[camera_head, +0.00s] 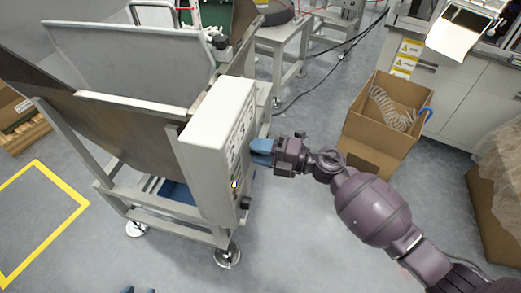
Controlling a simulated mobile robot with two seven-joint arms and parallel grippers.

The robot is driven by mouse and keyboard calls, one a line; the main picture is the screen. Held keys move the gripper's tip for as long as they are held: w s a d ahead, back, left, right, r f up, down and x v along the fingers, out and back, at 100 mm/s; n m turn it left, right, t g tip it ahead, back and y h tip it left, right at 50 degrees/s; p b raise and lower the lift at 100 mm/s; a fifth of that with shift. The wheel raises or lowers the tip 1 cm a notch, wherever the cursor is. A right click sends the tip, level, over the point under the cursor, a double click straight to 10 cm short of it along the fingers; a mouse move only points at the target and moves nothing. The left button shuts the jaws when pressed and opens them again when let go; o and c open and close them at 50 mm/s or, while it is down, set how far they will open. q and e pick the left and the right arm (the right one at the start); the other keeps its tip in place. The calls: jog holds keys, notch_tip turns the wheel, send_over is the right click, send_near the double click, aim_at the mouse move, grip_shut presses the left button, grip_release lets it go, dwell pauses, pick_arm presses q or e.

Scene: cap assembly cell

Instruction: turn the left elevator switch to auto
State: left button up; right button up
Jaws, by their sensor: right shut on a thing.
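A white control box (213,124) is fixed to the side of a grey metal elevator hopper (130,120). Its narrow panel face (240,135) carries dark markings and small controls, seen at a steep angle. My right gripper (261,151) reaches in from the right, with its blue fingertips at this panel. It is shut on a small control there, apparently a switch, which the fingers hide. The switch's setting cannot be read. Two blue tips of my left gripper (139,291) just show at the bottom edge, apart, with nothing visible between them.
An open cardboard box (384,118) with a coiled clear hose stands at the right, before a white cabinet (448,100). Yellow floor tape (62,178) lies at the left. The floor at bottom centre is clear.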

dwell(0.4)
jog(key=o, duration=0.9)
jog(key=v, duration=1)
jog(key=shift+s+d+p, duration=0.1)
jog(key=shift+d+p, duration=0.2)
jog(key=shift+d, duration=0.1)
